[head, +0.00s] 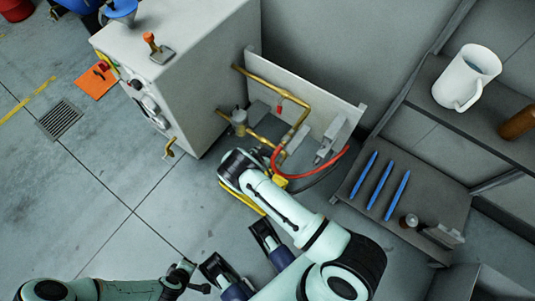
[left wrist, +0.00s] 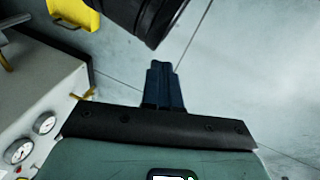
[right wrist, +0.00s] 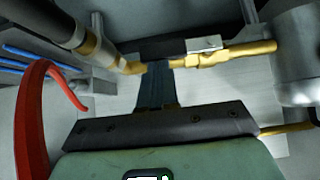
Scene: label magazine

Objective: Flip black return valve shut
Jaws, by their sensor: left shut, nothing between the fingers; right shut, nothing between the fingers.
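In the right wrist view a dark bar (right wrist: 135,48), apparently the black valve handle, lies behind my fingertips and runs roughly along the brass pipe (right wrist: 240,52). A pale metal piece (right wrist: 205,43) is at its right end. My right gripper (right wrist: 157,68) is shut and empty, with its tips over the pipe; I cannot tell if they touch the bar. In the head view my right wrist covers this spot before the panel (head: 325,95). A red-handled valve (head: 280,106) sits higher on the pipework. My left gripper (left wrist: 163,68) is shut and empty above bare floor.
A red hose (head: 274,157) curves close beside my right wrist. A grey cylinder (right wrist: 300,55) stands right of my right fingers. The white machine (head: 190,60) is behind left. A shelf (head: 345,205) holds several blue rods and is on the right. Floor at left is open.

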